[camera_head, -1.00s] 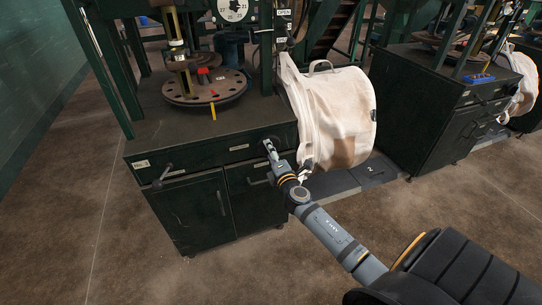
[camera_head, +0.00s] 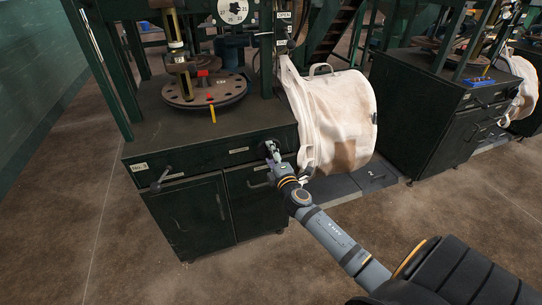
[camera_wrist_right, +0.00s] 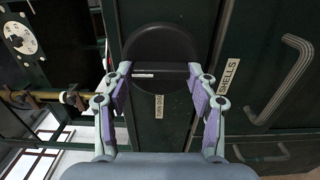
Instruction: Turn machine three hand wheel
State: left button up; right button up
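The machine cabinet with a "No. 3" label (camera_head: 140,167) stands at the left in the head view. Its dark round hand wheel (camera_head: 270,146) is on the upper right of the front face, partly hidden by my right gripper (camera_head: 273,150). In the right wrist view the hand wheel (camera_wrist_right: 160,45) is a black disc ahead of my right gripper (camera_wrist_right: 160,78). The two fingers are spread at the wheel's lower left and right, with a visible gap between them. I cannot tell whether they touch the wheel. My left gripper is out of view.
A white bulk bag (camera_head: 338,115) hangs close to the right of the wheel and arm. A small crank handle (camera_head: 160,179) sticks out at the cabinet's left. A second cabinet (camera_head: 425,115) stands farther right. The floor in front is clear.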

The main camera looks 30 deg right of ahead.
jog(key=o, duration=0.4)
jog(key=shift+w, duration=0.1)
jog(key=shift+c, duration=0.2)
jog(key=shift+s+f, duration=0.1)
jog(key=shift+s, duration=0.15)
jog(key=v, duration=1.1)
jog(key=shift+s, duration=0.25)
